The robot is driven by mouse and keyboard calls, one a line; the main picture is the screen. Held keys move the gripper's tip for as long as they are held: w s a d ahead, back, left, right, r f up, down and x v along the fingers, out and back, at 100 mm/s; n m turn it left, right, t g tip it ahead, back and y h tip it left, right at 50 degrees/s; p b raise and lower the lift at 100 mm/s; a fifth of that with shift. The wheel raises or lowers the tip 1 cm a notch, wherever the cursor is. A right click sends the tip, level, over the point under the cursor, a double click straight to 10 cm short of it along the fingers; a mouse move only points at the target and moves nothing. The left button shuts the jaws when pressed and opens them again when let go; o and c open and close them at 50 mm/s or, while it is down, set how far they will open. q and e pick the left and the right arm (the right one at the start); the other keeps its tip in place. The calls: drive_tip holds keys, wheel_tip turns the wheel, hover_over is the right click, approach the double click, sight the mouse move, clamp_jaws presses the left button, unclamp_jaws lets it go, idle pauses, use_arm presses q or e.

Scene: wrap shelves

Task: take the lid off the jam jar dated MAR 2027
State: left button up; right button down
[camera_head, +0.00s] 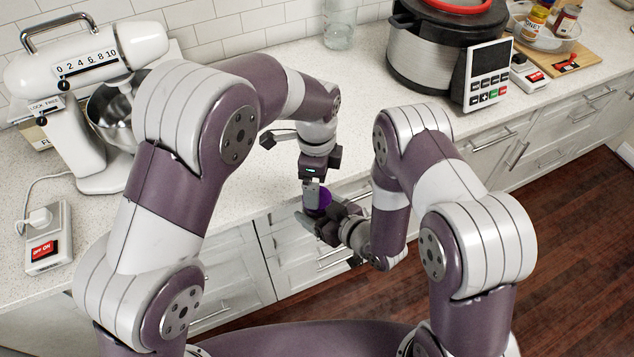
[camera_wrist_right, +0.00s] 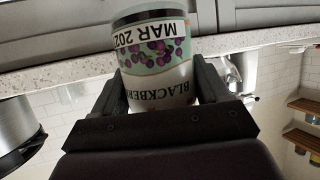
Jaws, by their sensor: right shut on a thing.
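The jam jar (camera_wrist_right: 157,65) is held in front of my right wrist camera, upside down in that picture. Its label reads BLACKBERRY, with a date band showing MAR 202 and the last digit cut off at the curve. My right gripper (camera_wrist_right: 155,92) is shut on the jar's sides; in the head view it (camera_head: 325,228) is in front of the counter edge. A purple lid (camera_head: 325,198) shows just above it. My left gripper (camera_head: 313,190) points down from above at the lid, one finger in front of it. Whether its fingers grip the lid is unclear.
A stand mixer (camera_head: 75,85) stands on the counter at left, with a switch box (camera_head: 48,240) in front. A large cooker (camera_head: 430,60), a glass jar (camera_head: 340,25) and a wooden board (camera_head: 570,60) with a tub of jars are at right. The middle counter is clear.

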use_arm(q)
wheel_tip(320, 180, up, 3)
drive_tip(key=m, duration=0.5)
drive_tip(key=shift+w, duration=0.1)
drive_tip(key=shift+f+m, duration=0.3)
drive_tip(key=shift+m, duration=0.2)
wheel_tip(320, 180, down, 7)
drive_tip(key=shift+f, duration=0.1)
drive_tip(key=c, duration=1.1)
drive_tip(key=n, duration=0.6)
drive_tip(key=o, duration=1.1)
